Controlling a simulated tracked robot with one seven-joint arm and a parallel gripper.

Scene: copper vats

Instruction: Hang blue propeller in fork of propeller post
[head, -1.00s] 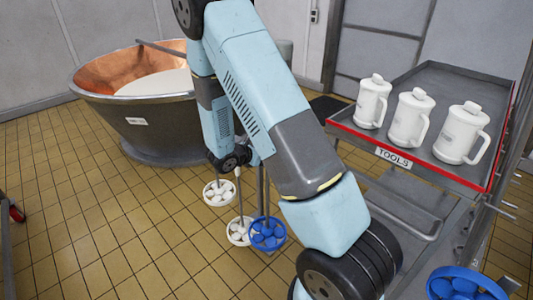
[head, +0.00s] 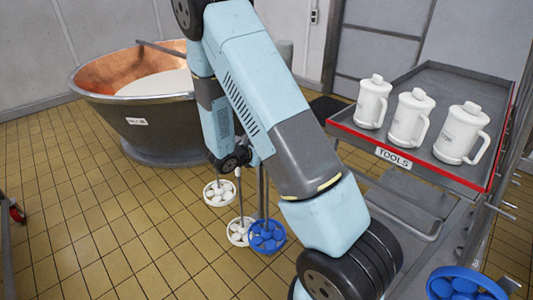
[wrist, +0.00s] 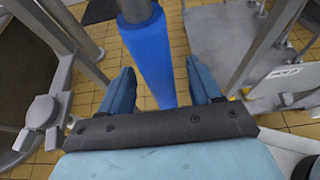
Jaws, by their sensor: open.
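In the head view, a blue propeller (head: 267,236) is at the lower end of a thin upright shaft, low over the floor. My arm hides the shaft's top and whatever holds it. Another blue propeller (head: 462,284) is cut off at the bottom right corner. In the wrist view, my gripper (wrist: 160,88) is open, with one finger on each side of a thick blue grip (wrist: 150,50) on a metal shaft. I cannot tell whether the fingers touch it, or which propeller it belongs to. No fork of the propeller post is clearly visible.
White propellers (head: 220,192) hang beside the blue one. A copper vat (head: 150,120) stands at left. A red-edged tool cart (head: 455,90) with white jugs (head: 410,118) stands at right. The tiled floor (head: 80,230) at left is mostly clear.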

